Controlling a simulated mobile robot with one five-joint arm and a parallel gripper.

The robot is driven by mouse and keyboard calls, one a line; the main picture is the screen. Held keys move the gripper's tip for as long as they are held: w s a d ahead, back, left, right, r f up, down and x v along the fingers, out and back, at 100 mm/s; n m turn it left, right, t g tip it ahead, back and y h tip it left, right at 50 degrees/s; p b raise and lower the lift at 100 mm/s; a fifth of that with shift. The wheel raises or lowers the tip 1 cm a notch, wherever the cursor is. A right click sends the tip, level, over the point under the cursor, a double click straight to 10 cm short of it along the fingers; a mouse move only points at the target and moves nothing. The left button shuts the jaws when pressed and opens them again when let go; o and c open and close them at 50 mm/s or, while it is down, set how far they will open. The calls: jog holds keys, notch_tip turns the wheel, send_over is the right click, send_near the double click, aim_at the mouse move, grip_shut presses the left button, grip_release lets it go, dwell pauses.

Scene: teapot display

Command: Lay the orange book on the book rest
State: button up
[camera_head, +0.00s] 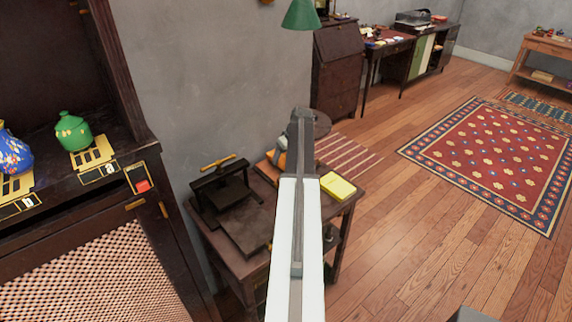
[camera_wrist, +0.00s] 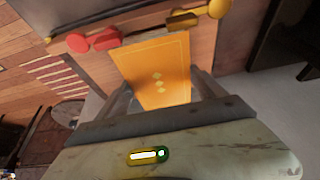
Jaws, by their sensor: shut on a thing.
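In the head view my arm hides most of the gripper and book. An orange patch (camera_head: 281,160) shows just left of the arm, and I cannot tell whether it is this book. I cannot clearly make out the book rest; a dark press-like stand (camera_head: 224,190) with a brass bar is on the small table (camera_head: 345,208).
A yellow block (camera_head: 338,186) lies on the small table, right of my arm. A cabinet (camera_head: 110,210) with a green teapot (camera_head: 72,132) and a blue teapot (camera_head: 12,152) stands at left. Red (camera_wrist: 105,38) and yellow (camera_wrist: 217,10) rounded parts show beyond the book.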

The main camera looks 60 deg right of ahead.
notch_tip(320, 180, down, 2)
jog(key=shift+f+b, duration=0.2)
jog(key=shift+b, duration=0.35)
jog(key=shift+r, duration=0.2)
jog(key=shift+f, duration=0.1)
jog(key=o, duration=1.6)
jog(key=shift+r+p, duration=0.35)
jog(key=shift+p, duration=0.1)
jog(key=p+v, duration=1)
jog(key=v, duration=0.1)
jog(key=shift+s+r+p, duration=0.15)
jog(key=shift+r+p, duration=0.15)
jog(key=shift+p, duration=0.05)
